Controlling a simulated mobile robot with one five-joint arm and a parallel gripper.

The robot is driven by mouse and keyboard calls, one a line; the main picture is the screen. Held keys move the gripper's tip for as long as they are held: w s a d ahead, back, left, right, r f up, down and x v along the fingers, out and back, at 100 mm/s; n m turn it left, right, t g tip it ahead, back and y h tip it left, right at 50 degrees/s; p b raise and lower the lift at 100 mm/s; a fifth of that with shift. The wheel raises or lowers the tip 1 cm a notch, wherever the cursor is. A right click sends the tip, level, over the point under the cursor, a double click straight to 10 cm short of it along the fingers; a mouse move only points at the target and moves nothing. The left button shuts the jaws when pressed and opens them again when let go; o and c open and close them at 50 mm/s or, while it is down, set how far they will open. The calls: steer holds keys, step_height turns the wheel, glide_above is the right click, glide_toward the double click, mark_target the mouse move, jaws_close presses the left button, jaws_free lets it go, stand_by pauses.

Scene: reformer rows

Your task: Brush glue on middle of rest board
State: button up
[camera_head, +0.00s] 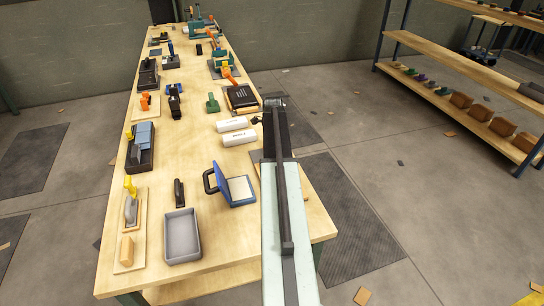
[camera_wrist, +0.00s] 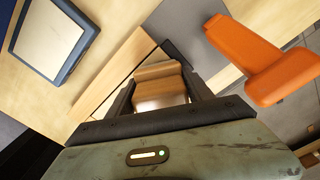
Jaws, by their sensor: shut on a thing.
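In the wrist view my gripper (camera_wrist: 162,82) is shut on a brown wooden thing (camera_wrist: 160,88), seen end-on between the fingers. I cannot tell whether it is the glue brush, and its far end is hidden. A pale wooden strip or board (camera_wrist: 112,82) lies below, just left of the fingers. I cannot tell for sure that it is the rest board. No glue can be made out. In the head view my arm hides the gripper and what it holds.
A blue-framed pad (camera_head: 238,188) lies left of my arm on the wooden table (camera_head: 190,135); it also shows in the wrist view (camera_wrist: 48,38). An orange thing (camera_wrist: 262,60) is close right of the fingers.

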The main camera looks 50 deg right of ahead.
steer(key=shift+s+a, duration=0.65)
steer(key=shift+s, duration=0.25)
steer(key=shift+s, duration=0.1)
steer(key=shift+s+a+r, duration=0.1)
steer(key=shift+s+a, duration=0.8)
steer(key=shift+s, duration=0.4)
steer(key=shift+s+a+f, duration=0.1)
steer(key=shift+s+a, duration=0.75)
steer(key=shift+s, duration=0.45)
steer(key=shift+s+a+r, duration=0.1)
steer(key=shift+s+a, duration=0.8)
steer(key=shift+s, duration=0.4)
steer(key=shift+s+a, duration=0.45)
steer(key=shift+s, duration=0.25)
steer(key=shift+s+a, duration=0.45)
steer(key=shift+s, duration=0.2)
step_height(320, 180, up, 6)
steer(key=p, duration=0.6)
